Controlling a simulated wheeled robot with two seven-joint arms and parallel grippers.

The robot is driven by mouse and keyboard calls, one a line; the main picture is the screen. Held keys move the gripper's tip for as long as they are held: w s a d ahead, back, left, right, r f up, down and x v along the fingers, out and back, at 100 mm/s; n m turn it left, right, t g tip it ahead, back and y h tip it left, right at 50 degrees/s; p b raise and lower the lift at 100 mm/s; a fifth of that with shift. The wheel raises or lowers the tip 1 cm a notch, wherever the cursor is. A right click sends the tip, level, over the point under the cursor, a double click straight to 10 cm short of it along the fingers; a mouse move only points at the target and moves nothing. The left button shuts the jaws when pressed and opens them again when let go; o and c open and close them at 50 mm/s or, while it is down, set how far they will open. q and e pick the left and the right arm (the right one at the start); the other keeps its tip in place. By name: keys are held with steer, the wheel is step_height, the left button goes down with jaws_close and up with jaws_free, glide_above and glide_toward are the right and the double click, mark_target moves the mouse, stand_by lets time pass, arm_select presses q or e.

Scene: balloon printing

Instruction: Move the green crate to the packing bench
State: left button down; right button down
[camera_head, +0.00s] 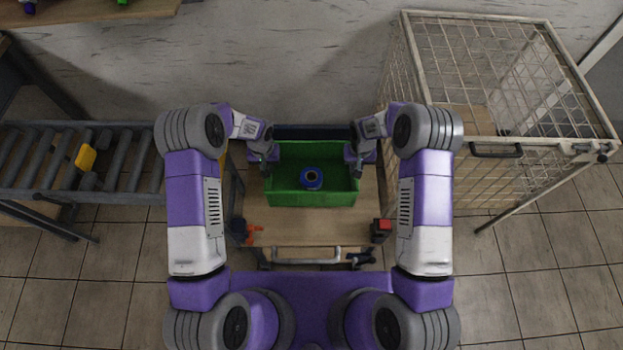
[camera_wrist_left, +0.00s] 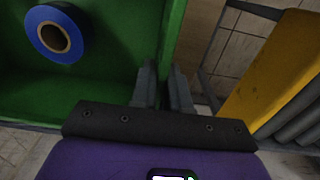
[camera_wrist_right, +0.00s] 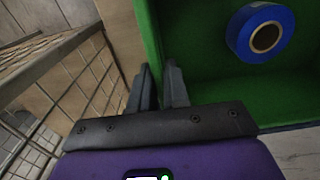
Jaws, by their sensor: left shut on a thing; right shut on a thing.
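The green crate (camera_head: 312,198) is in front of me in the head view, above or on a wooden-topped cart (camera_head: 290,232); I cannot tell if it touches the top. A blue roll (camera_head: 311,179) with a hollow core lies inside it. My left gripper (camera_head: 268,158) is shut on the crate's left wall, also seen in the left wrist view (camera_wrist_left: 163,78). My right gripper (camera_head: 356,160) is shut on its right wall, also seen in the right wrist view (camera_wrist_right: 159,78). I cannot tell which surface is the packing bench.
A roller conveyor (camera_head: 120,172) with a yellow piece (camera_head: 86,157) stands at left. A wire cage (camera_head: 500,100) stands close at right. A wooden surface (camera_head: 100,10) is at the upper left. The cart has a front handle (camera_head: 306,256). Tiled floor (camera_head: 520,290) is clear at lower right.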

arm_select(q)
steer(key=shift+r, duration=0.2)
arm_select(e)
steer(key=shift+r, duration=0.15)
stand_by(0.4)
